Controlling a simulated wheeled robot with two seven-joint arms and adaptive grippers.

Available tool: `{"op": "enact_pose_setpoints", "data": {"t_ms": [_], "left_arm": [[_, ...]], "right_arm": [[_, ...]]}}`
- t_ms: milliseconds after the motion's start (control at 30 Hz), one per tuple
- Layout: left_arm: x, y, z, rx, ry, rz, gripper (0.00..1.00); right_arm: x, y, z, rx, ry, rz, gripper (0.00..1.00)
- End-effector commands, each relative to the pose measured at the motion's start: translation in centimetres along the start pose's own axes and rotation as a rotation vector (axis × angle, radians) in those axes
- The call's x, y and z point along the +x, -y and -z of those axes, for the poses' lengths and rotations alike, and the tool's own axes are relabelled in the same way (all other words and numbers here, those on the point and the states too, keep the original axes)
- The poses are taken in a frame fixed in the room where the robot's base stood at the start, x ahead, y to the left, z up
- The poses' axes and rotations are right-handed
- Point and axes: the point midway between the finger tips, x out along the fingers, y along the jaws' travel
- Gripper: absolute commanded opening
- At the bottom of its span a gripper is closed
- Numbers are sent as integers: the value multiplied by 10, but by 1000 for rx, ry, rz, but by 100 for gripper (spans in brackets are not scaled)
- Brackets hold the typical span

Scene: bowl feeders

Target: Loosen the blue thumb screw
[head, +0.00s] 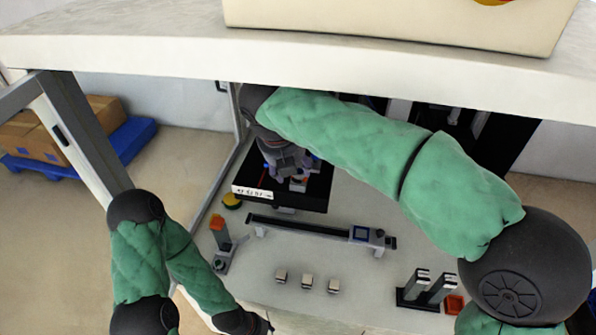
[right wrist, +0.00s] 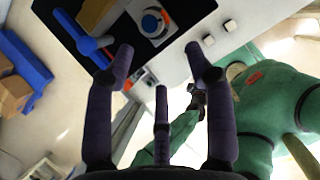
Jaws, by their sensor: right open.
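My right gripper (head: 290,168) reaches down over the black feeder base (head: 285,192) in the head view. In the right wrist view its dark fingers (right wrist: 160,62) are spread apart with nothing between them. A blue winged part (right wrist: 88,42), which looks like the blue thumb screw, sits at the black base's edge, left of the fingertips and apart from them. In the head view the gripper hides most of the feeder, and only bits of blue show. My left arm's end is low in the head view, its fingers unclear.
A linear rail (head: 320,232) crosses the table in front of the base. Several small metal blocks (head: 306,283) lie nearer. An orange-topped post (head: 218,230) stands left and a black holder (head: 425,290) right. A thick shelf (head: 150,55) overhangs the work area.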

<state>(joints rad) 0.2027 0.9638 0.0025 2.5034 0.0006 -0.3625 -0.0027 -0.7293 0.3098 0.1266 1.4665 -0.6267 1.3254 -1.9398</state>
Motion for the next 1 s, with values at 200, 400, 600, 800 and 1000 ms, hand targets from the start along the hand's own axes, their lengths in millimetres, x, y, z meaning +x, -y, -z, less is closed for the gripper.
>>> {"op": "enact_pose_setpoints", "data": {"t_ms": [200,400,600,800,1000], "left_arm": [[16,6,1,0,0,0,40],[26,9,1,0,0,0,40],[29,10,1,0,0,0,40],[28,10,1,0,0,0,40],[28,10,1,0,0,0,40]], "right_arm": [[29,0,-21,0,-2,3,54],[52,0,-21,0,-2,1,54],[60,0,-22,0,-1,0,54],[60,0,-22,0,-1,0,54],[59,0,-22,0,-1,0,12]]}}
